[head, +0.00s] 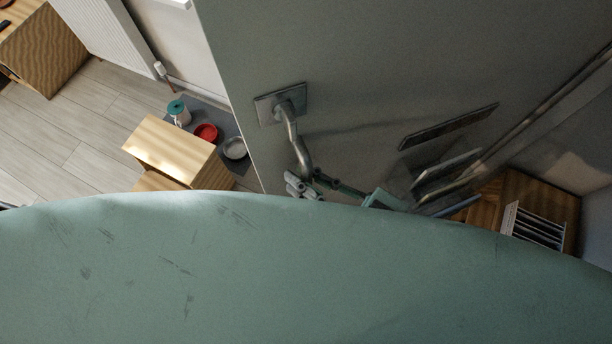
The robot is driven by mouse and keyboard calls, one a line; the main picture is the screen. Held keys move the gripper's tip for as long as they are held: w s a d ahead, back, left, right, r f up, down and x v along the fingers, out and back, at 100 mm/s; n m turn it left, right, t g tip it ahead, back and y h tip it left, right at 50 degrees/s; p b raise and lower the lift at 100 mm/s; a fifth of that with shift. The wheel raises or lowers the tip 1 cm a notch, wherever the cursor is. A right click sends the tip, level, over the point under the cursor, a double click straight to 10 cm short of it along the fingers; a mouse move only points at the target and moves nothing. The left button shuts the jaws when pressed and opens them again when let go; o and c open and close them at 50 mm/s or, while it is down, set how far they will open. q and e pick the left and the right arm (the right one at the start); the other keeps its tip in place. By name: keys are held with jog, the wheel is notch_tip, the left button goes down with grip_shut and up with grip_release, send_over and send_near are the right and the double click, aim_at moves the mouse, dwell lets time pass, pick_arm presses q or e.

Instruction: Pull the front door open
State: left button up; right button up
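The front door (360,60) is a large grey-green panel across the upper middle and right of the head view. Its left edge runs slanting down past a lit room. A metal lever handle (292,128) on a square plate sits near that edge, with the lever pointing down. My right gripper (304,187) is at the lower end of the lever, very close to it or touching. Its lower part is hidden by a green curved surface of my own body, and its finger gap is unclear. My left gripper does not show.
A dark letter slot (448,127) is in the door. A wooden cabinet (545,190) stands at right. Floor (85,125) at left is clear.

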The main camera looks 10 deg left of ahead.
jog(key=shift+o, duration=0.4)
jog(key=shift+f, duration=0.1)
jog(key=w+v, duration=0.1)
jog(key=v, duration=0.6)
jog(key=shift+d+f, duration=0.15)
jog(key=shift+d, duration=0.4)
jog(key=shift+s, duration=0.15)
jog(key=shift+c, duration=0.4)
